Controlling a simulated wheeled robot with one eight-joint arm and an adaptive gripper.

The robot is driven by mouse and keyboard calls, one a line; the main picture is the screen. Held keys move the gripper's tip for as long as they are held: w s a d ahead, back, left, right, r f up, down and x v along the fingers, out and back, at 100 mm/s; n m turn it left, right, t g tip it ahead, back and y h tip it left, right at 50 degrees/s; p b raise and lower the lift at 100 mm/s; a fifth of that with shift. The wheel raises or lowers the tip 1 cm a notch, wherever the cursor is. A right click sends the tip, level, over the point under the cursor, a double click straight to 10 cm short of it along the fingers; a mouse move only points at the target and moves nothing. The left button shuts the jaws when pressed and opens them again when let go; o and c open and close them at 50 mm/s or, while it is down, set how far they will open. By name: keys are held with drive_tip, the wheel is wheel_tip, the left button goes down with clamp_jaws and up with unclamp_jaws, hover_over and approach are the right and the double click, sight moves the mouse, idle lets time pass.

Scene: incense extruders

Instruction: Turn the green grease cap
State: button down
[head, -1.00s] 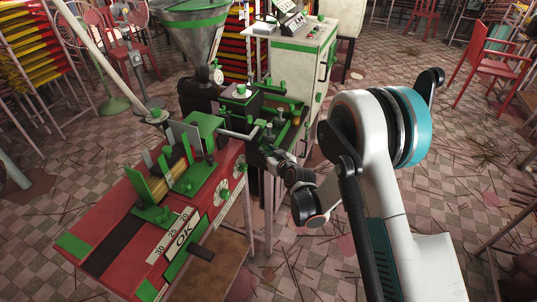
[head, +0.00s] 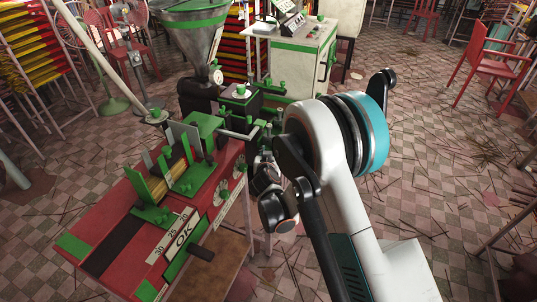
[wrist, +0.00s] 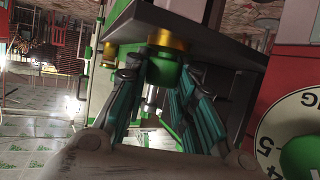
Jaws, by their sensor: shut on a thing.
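In the wrist view the green grease cap (wrist: 163,73) hangs below a brass collar (wrist: 167,39) under a dark plate. My gripper (wrist: 159,80) has its teal fingers on both sides of the cap, shut on it. In the head view my arm's end reaches the right side of the red machine. There the cap and the fingertips cannot be made out behind my arm.
A white dial with numbers (wrist: 272,122) and a green knob is close at the lower right of the wrist view. The dark plate (wrist: 205,38) is just above my fingers. The red machine table (head: 115,225) fills the left of the head view. A red chair (head: 497,62) stands far right.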

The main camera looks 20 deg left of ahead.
drive_tip(key=shift+s+m+h, duration=0.1)
drive_tip(key=shift+m+h, duration=0.9)
drive_tip(key=shift+h, duration=0.2)
drive_tip(key=c, duration=1.3)
unclamp_jaws()
drive_tip(key=shift+f, duration=0.1)
drive_tip(key=v, duration=1.2)
drive_tip(key=shift+s+f, duration=0.1)
drive_tip(key=shift+f, duration=0.05)
